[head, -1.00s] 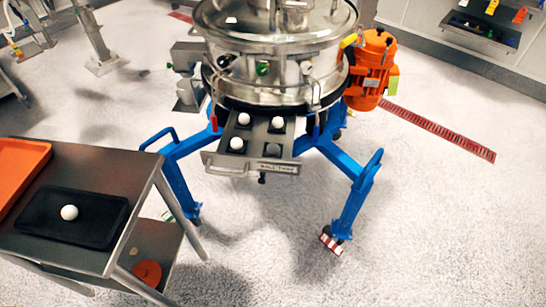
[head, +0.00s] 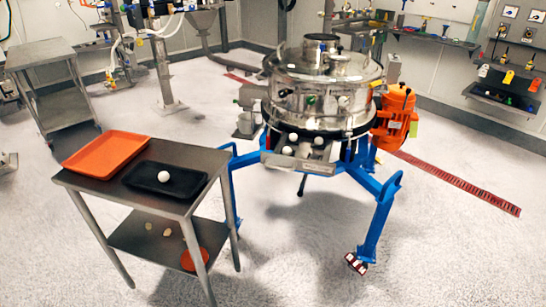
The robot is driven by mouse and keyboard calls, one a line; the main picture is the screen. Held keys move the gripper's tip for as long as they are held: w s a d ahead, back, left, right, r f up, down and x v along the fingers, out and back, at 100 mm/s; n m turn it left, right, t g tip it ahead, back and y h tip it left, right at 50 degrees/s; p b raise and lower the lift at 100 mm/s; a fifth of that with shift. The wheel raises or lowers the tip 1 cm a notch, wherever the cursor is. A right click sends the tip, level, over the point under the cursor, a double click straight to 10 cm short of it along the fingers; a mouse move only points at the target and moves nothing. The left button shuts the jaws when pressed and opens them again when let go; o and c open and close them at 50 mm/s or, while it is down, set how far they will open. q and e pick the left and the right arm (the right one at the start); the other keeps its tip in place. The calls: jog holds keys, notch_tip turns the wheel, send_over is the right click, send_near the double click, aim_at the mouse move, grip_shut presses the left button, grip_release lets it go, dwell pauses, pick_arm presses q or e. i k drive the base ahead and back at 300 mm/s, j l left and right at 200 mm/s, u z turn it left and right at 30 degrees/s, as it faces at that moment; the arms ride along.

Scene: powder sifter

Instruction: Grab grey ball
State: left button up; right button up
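The sifter's pulled-out ball tray (head: 299,167) sits under the round steel drum, between the blue legs. Three white balls show in it: one at back left (head: 293,137), one at back right (head: 318,140) and one at front left (head: 287,150). A darker, grey-looking ball (head: 312,155) is faint in the front right place. Another white ball (head: 164,176) lies on a black tray (head: 190,187) on the steel cart. Neither of my grippers shows in the head view.
The steel cart (head: 205,158) stands left of the sifter (head: 325,85), with an orange tray (head: 105,153) on top. Its lower shelf holds an orange round thing (head: 194,259) and small pale pieces. An orange motor (head: 394,115) is at the sifter's right. The front right floor is open.

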aim_at(315, 156)
jog(key=u, duration=0.45)
jog(key=l+u, duration=0.15)
jog(key=u, duration=0.3)
jog(key=l+u, duration=0.15)
jog(key=u, duration=0.3)
jog(key=l+u, duration=0.1)
jog(key=u, duration=0.35)
jog(key=k+l, duration=0.1)
jog(key=l, duration=0.9)
jog(key=k+l, duration=0.15)
jog(key=l, duration=0.8)
jog(key=k+l+u, duration=0.1)
jog(key=l, duration=0.4)
jog(key=k, duration=0.05)
